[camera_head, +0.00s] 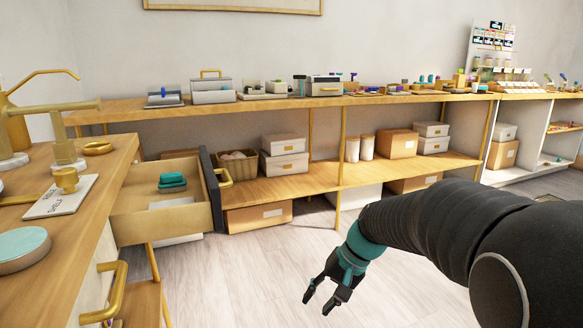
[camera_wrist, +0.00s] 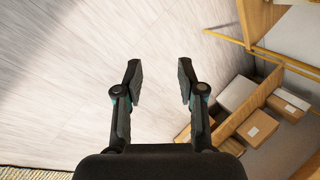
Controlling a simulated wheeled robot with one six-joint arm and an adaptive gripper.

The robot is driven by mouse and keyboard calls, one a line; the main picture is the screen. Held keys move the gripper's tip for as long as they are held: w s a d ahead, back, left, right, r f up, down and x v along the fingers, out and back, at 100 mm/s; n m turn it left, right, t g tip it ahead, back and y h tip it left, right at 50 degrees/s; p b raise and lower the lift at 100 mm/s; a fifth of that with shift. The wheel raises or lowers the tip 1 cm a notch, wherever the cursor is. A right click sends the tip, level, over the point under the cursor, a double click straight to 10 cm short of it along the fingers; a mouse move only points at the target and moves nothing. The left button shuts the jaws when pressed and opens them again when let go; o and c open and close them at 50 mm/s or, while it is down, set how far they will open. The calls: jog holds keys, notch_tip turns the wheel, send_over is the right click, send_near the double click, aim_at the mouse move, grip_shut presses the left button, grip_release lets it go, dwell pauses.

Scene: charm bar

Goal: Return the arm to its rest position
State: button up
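My gripper (camera_head: 324,296) hangs at the end of my black arm in the head view, over the bare wood floor and right of the open drawer. In the wrist view my gripper (camera_wrist: 160,82) shows two black fingers with teal joints, spread apart. Only floor shows between them, so it is open and empty. It touches nothing that I can see.
An open drawer (camera_head: 133,222) with teal items (camera_head: 172,182) juts from the left counter (camera_head: 118,160). A long bench (camera_head: 262,188) with boxes runs along the wall. The floor (camera_head: 270,270) around my gripper is clear. In the wrist view, boxes (camera_wrist: 257,130) lie at right.

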jog(key=s+d+r+n+t+h+p, duration=0.1)
jog(key=s+d+r+h, duration=0.1)
jog(key=s, duration=0.4)
jog(key=s+d+r+n+t+h+p, duration=0.1)
jog(key=s+d+r+t, duration=0.1)
jog(key=s+d+r, duration=0.2)
jog(key=s+d+r+t+h+p, duration=0.2)
jog(key=s+d+r, duration=0.1)
jog(key=s, duration=0.7)
jog(key=shift+s+d+r+n+h, duration=0.2)
jog(key=shift+d+r+n+h, duration=0.15)
jog(key=shift+r, duration=0.2)
jog(key=shift+a, duration=0.15)
